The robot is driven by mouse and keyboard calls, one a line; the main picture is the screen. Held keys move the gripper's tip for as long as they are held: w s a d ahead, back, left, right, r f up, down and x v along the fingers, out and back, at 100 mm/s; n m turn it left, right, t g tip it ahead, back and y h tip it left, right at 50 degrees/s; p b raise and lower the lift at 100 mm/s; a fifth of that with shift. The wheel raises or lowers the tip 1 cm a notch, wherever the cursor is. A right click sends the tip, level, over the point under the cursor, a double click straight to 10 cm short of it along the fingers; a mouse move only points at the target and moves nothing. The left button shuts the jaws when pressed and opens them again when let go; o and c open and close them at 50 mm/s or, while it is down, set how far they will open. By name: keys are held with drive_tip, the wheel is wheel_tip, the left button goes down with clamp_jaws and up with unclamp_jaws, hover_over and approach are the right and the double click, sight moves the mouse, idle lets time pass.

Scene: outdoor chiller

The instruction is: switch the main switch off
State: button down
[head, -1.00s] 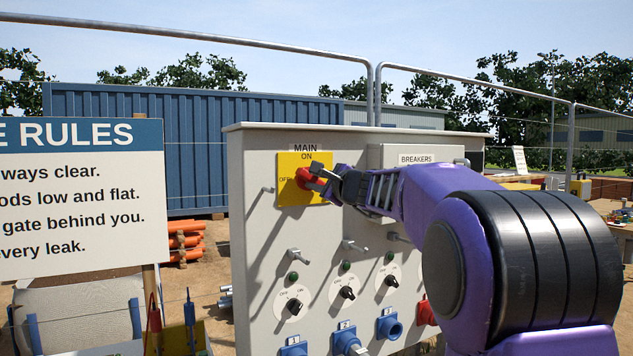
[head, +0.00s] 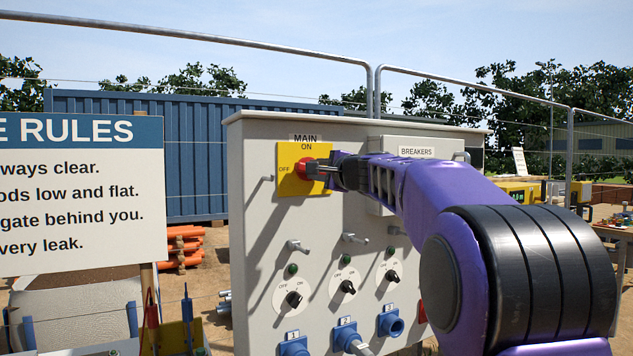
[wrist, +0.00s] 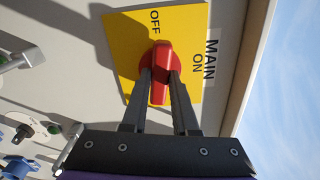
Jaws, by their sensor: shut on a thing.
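The main switch is a red rotary handle (head: 309,170) on a yellow plate (head: 290,188), at the upper left of the grey panel. The plate reads ON above the handle and OFF to its left. In the wrist view the red handle (wrist: 160,70) lies between my two fingers, its long axis in line with the OFF label and across from ON. My gripper (wrist: 160,82) is shut on the handle; it also shows in the head view (head: 328,171), reaching in from the right. The handle's near end is partly covered by my fingers in the head view.
Below the switch the grey panel (head: 255,250) carries several black knobs, pegs and blue sockets. A BREAKERS box (head: 417,152) sits to the right, partly behind my arm. A rules sign (head: 80,200) stands at left, with a metal fence behind.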

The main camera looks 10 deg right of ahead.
drive_tip(key=shift+n+b, duration=0.8)
drive_tip(key=shift+n, duration=0.3)
drive_tip(key=c, duration=0.7)
unclamp_jaws()
drive_tip(key=shift+s, duration=0.15)
